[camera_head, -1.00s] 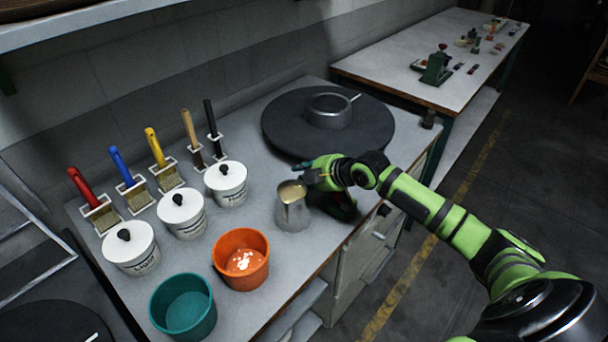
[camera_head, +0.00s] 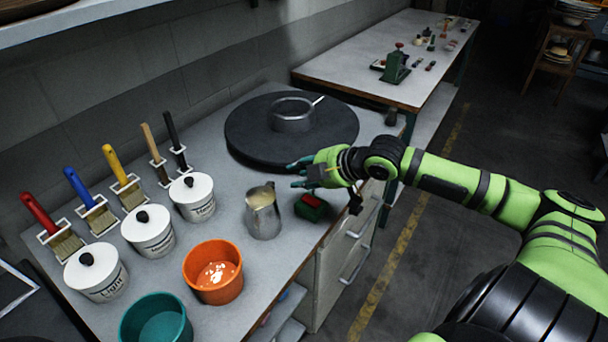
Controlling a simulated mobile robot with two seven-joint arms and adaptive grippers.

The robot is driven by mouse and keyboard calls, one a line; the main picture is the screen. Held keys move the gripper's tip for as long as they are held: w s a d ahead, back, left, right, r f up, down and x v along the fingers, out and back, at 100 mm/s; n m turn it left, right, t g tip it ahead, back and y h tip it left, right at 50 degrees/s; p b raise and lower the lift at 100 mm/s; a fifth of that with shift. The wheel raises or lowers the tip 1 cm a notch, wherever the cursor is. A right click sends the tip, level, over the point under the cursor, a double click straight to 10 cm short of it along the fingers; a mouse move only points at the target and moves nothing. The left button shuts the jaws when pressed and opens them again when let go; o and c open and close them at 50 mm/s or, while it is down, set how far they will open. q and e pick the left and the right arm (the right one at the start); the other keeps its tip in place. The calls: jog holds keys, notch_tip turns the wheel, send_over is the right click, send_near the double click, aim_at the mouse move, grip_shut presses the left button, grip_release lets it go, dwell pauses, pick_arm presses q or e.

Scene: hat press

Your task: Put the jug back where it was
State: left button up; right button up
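The metal jug (camera_head: 263,213) stands upright on the grey worktop, to the right of the white lidded pots and behind the orange bucket. Something pale shows inside its top. My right gripper (camera_head: 294,174) is to the right of the jug and further back, apart from it, with nothing held. My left gripper is not in view.
A red and green object (camera_head: 311,207) lies right of the jug, below my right gripper. A dark round plate (camera_head: 243,133) with a metal pan (camera_head: 292,114) is behind. An orange bucket (camera_head: 213,272) and teal bucket (camera_head: 156,322) stand in front. White pots (camera_head: 148,232) are left.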

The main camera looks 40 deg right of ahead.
jog(key=shift+s+r, duration=0.4)
jog(key=shift+s, duration=0.05)
dwell(0.4)
